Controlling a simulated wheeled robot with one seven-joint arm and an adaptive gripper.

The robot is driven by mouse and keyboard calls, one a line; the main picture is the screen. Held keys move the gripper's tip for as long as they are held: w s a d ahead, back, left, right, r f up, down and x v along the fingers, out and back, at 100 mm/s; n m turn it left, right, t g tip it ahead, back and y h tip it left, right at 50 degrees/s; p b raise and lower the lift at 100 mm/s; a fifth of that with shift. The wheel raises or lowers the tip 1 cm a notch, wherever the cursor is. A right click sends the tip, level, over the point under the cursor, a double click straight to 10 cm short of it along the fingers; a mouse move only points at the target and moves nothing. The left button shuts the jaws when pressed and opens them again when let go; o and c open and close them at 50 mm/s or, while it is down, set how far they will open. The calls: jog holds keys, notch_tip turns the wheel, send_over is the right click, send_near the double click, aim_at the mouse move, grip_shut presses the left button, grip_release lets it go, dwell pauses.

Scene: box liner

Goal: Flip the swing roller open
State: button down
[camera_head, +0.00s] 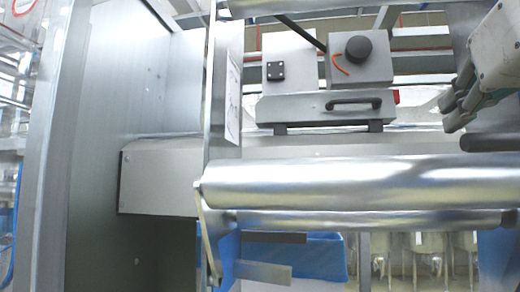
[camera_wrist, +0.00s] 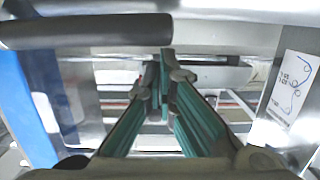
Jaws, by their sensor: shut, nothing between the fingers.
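A large shiny metal roller (camera_head: 360,184) runs across the head view, with a thin link arm (camera_head: 207,240) at its left end. A thinner bar (camera_head: 380,219) lies just below it. I cannot tell for sure which of these is the swing roller. My gripper (camera_head: 452,112) is at the upper right, above the large roller and apart from it. In the wrist view its green fingers (camera_wrist: 165,62) meet at the tips, shut and empty. A dark grey cylinder (camera_wrist: 95,31) lies beyond the fingertips at the upper left; its end also shows in the head view (camera_head: 490,142).
A grey control box with a black knob (camera_head: 360,50) and a black handle (camera_head: 353,104) stand behind the rollers. A tall metal side plate (camera_head: 100,140) closes off the left. A blue bin (camera_head: 315,255) is below. A printed label (camera_wrist: 290,88) is at the wrist view's right.

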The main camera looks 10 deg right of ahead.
jog(key=s+b, duration=0.1)
jog(key=s+f+t+b, duration=0.1)
jog(key=b, duration=0.1)
jog(key=shift+s+a+f, duration=0.2)
jog(key=shift+a+f, duration=0.1)
jog(key=shift+a, duration=0.05)
dwell(0.3)
jog(key=w+r, duration=0.1)
jog(key=w+r+p, duration=0.1)
jog(key=r, duration=0.1)
jog(key=shift+w+d+r, duration=0.15)
jog(key=shift+w+d, duration=0.05)
jog(key=shift+d, duration=0.15)
jog(key=v, duration=1)
jog(key=shift+r, duration=0.25)
